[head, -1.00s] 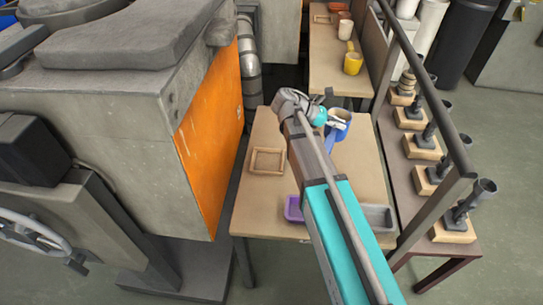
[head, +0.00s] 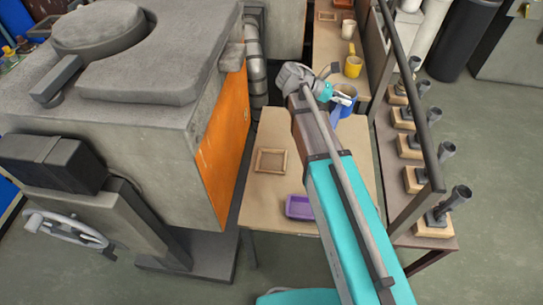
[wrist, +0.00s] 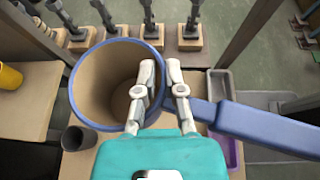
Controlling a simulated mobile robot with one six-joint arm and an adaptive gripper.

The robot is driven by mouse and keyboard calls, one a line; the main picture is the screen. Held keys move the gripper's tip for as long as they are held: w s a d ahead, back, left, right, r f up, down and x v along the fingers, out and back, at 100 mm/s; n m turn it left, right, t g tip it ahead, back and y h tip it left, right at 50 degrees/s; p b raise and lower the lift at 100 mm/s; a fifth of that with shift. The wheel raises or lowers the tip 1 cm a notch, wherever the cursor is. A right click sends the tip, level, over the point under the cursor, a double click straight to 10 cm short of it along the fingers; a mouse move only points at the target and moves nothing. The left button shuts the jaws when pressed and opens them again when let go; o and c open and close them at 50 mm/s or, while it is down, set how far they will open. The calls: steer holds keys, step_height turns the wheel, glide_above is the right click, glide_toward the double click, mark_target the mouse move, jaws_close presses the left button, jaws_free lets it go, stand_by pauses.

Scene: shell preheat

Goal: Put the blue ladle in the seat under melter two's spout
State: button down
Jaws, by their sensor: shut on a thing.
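The blue ladle (head: 348,106) is at the back right of the near table in the head view. My gripper (head: 343,98) is shut on the wall of its bowl. In the wrist view the gripper (wrist: 160,80) has one finger inside the bowl (wrist: 88,112) and one outside. The ladle's long blue handle (wrist: 262,128) points right there, and the bowl looks empty. A square wooden seat (head: 257,161) lies empty on the table beside the melter's orange side (head: 222,150). A grey block (head: 232,57) juts out above that side, perhaps the spout. The melter's number is not visible.
A purple tray (head: 298,207) lies at the table's front, and a grey tray (wrist: 219,84) shows in the wrist view. A rail (head: 415,110) and a rack of stands on wooden blocks (head: 432,224) flank the right. A yellow cup (head: 353,66) stands on the far table.

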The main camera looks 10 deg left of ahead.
step_height(320, 180, up, 13)
steer(key=p, duration=1.2)
steer(key=shift+s, duration=0.1)
